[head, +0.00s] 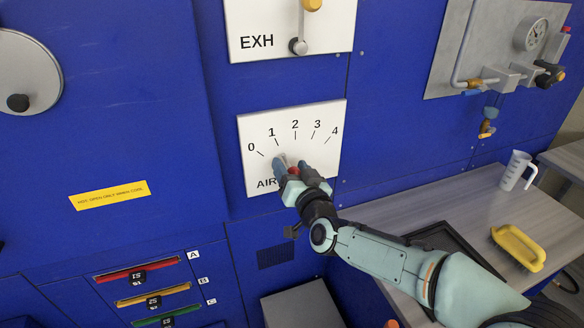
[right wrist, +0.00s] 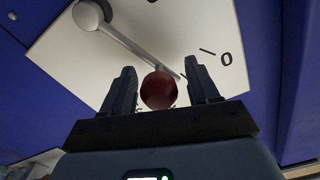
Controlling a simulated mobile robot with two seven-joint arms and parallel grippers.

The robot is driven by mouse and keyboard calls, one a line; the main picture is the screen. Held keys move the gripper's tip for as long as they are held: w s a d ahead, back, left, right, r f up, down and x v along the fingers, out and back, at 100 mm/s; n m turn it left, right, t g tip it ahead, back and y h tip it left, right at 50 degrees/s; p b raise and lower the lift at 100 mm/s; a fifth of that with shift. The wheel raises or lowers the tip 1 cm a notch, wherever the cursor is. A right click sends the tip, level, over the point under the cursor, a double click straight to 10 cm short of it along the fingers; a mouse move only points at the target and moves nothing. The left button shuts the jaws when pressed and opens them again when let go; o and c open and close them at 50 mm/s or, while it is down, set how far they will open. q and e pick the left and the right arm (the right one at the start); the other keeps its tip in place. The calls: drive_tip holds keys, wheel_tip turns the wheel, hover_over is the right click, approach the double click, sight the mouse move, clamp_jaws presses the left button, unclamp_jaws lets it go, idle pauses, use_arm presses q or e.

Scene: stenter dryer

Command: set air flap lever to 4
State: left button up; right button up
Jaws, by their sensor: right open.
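The white air flap plate (head: 321,160) is on the blue panel, with marks 0 to 4 in an arc. In the right wrist view, the grey lever (right wrist: 131,40) runs from its round pivot (right wrist: 88,14) to a red knob (right wrist: 158,90). The 0 (right wrist: 226,57) shows beside it. My right gripper (head: 291,163) is in front of the plate. Its open fingers stand on either side of the red knob, with gaps visible. The gripper hides much of the lever in the head view, so I cannot tell its exact mark. My left gripper is out of view.
The EXH plate (head: 272,28) with its own lever is above. Coloured drawer slots (head: 152,293) are at lower left.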

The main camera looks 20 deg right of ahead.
clamp_jaws()
drive_tip(key=shift+d, duration=0.1)
drive_tip(key=d+m+b, duration=0.2)
drive_tip(key=m+b, duration=0.1)
drive_tip(key=b, duration=0.1)
drive_tip(key=d+m+b, duration=0.2)
drive_tip(key=m+b, duration=0.1)
drive_tip(key=b, duration=0.1)
drive_tip(key=shift+s+d+f, duration=0.1)
drive_tip(key=d+m+b, duration=0.1)
drive_tip(key=m+b, duration=0.1)
drive_tip(key=d+f+m+b, duration=0.1)
drive_tip(key=d+m+b, duration=0.1)
drive_tip(key=m+b, duration=0.1)
drive_tip(key=shift+s+d, duration=0.15)
drive_tip(key=shift+d, duration=0.15)
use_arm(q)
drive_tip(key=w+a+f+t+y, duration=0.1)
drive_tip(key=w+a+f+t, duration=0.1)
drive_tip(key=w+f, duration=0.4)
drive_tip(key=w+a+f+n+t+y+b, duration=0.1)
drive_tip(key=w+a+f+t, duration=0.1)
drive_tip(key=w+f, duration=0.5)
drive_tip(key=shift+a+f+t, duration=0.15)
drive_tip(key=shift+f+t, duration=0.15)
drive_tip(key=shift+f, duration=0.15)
use_arm(e)
drive_tip(key=shift+d+f+m, duration=0.15)
drive_tip(key=shift+d+m, duration=0.2)
drive_tip(key=shift+m, duration=0.35)
